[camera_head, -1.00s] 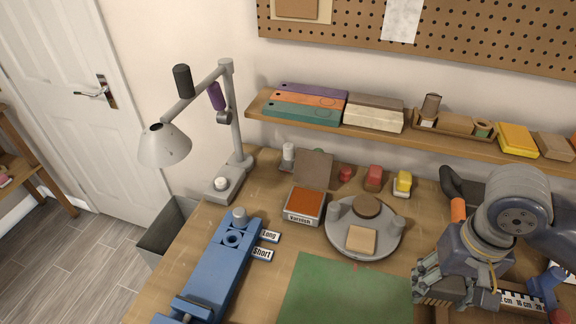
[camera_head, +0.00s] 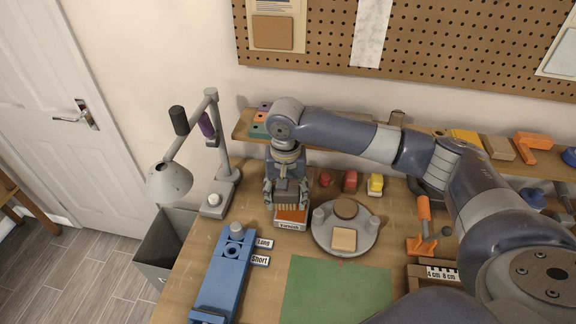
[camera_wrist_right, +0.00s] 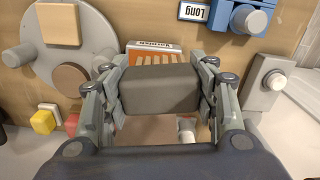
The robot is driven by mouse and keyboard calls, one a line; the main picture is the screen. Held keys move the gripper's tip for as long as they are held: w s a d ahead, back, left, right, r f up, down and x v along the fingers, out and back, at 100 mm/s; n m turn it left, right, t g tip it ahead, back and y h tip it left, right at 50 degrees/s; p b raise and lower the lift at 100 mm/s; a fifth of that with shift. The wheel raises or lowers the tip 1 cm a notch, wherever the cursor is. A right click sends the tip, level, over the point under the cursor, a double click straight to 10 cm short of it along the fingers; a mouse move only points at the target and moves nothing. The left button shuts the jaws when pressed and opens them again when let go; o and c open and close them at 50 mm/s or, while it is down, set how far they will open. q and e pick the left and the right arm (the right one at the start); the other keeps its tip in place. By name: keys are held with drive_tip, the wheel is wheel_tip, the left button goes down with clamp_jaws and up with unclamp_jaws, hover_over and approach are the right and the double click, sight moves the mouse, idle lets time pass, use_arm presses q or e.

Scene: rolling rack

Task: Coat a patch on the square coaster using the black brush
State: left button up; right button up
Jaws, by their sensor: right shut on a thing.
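My right gripper (camera_head: 287,200) is over the varnish tray (camera_head: 290,226), beside the round grey turntable. In the right wrist view the right gripper (camera_wrist_right: 160,90) is shut on the black brush (camera_wrist_right: 158,88), a dark block across the fingers. Its bristle end points down at the orange varnish; I cannot tell how deep it reaches. The square coaster (camera_head: 344,239) is light wood and lies on the front of the turntable (camera_head: 325,241); it also shows in the right wrist view (camera_wrist_right: 58,24). A round brown coaster (camera_head: 346,208) sits behind it. My left gripper is out of view.
Red and yellow blocks (camera_head: 375,184) stand behind the turntable. The blue fixture (camera_head: 222,278) and Long and Short labels are at left. A lamp (camera_head: 170,181) stands far left. A shelf (camera_head: 243,127) runs behind my right arm. The green mat (camera_head: 335,292) is clear.

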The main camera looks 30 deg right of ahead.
sight(292, 188)
drive_tip(key=shift+m, duration=0.8)
drive_tip(key=w+d, duration=0.1)
drive_tip(key=w+d+f, duration=0.1)
drive_tip(key=d, duration=0.1)
drive_tip(key=shift+w+d+f, duration=0.15)
drive_tip(key=shift+w+f, duration=0.1)
drive_tip(key=shift+w, duration=0.15)
wheel_tip(292, 188, down, 5)
drive_tip(key=b, duration=0.6)
drive_tip(key=shift+r+b, duration=0.15)
drive_tip(key=shift+b, duration=0.2)
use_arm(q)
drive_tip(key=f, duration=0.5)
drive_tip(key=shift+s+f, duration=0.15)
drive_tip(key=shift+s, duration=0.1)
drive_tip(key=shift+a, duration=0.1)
use_arm(e)
drive_tip(key=shift+f, duration=0.45)
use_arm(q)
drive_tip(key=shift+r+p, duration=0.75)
use_arm(e)
drive_tip(key=shift+s+f, duration=0.15)
drive_tip(key=shift+f, duration=0.05)
idle(1.1)
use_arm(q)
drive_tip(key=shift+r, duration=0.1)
use_arm(e)
drive_tip(key=shift+r, duration=0.1)
